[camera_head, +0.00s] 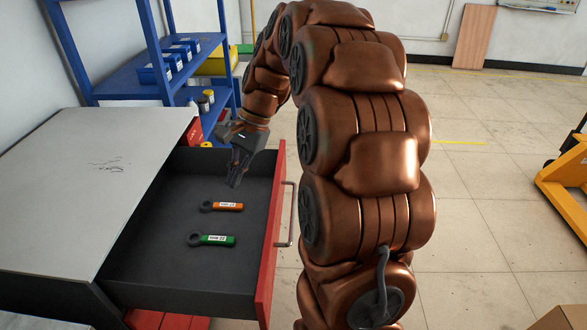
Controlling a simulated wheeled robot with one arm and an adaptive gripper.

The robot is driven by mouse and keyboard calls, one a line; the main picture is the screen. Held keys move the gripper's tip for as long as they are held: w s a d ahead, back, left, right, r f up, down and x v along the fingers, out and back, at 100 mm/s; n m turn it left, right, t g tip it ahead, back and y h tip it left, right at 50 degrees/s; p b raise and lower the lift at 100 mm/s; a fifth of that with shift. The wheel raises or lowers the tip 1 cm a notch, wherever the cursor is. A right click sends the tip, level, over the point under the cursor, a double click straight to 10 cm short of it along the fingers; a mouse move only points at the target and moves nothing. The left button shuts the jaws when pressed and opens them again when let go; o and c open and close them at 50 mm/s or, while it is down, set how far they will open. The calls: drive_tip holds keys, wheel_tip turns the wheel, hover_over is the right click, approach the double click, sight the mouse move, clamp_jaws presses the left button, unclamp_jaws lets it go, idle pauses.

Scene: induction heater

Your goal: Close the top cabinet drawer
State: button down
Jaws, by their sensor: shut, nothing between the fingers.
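The top cabinet drawer (140,272) is pulled well out of the grey-topped cabinet (75,190). Its red front (270,235) faces right and carries a metal bar handle (286,215). An orange-handled wrench (222,206) and a green-handled wrench (212,240) lie on the drawer floor. My gripper (235,182) is shut and empty. It points down over the far end of the open drawer, on the inner side of the red front. I cannot tell whether it touches the drawer. My brown arm hides part of the area right of the drawer.
A blue shelf rack (130,86) with blue bins and small bottles stands behind the cabinet. A yellow pallet truck (565,190) is at the right. A cardboard box (562,318) shows at the bottom right. Tiled floor (480,215) right of my arm is clear.

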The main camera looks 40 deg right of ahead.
drive_tip(key=w+d+f+m+t+y+b, duration=0.1)
drive_tip(key=w+d+f+m+t+b, duration=0.2)
drive_tip(key=d, duration=0.7)
drive_tip(key=w+d+f+m, duration=0.3)
drive_tip(key=w+d+m, duration=0.15)
drive_tip(key=d, duration=0.45)
drive_tip(key=s+d+f+m+t+b, duration=0.1)
drive_tip(key=s+d+f+m+t, duration=0.15)
drive_tip(key=d, duration=0.55)
drive_tip(key=s+d+f+m+t+b, duration=0.1)
drive_tip(key=d+f+m, duration=0.2)
drive_tip(key=d, duration=0.6)
drive_tip(key=w+a+r+p+x, duration=0.1)
drive_tip(key=x, duration=1.2)
drive_tip(key=shift+a+r, duration=0.25)
drive_tip(key=shift+w+g, duration=0.1)
drive_tip(key=shift+g, duration=0.15)
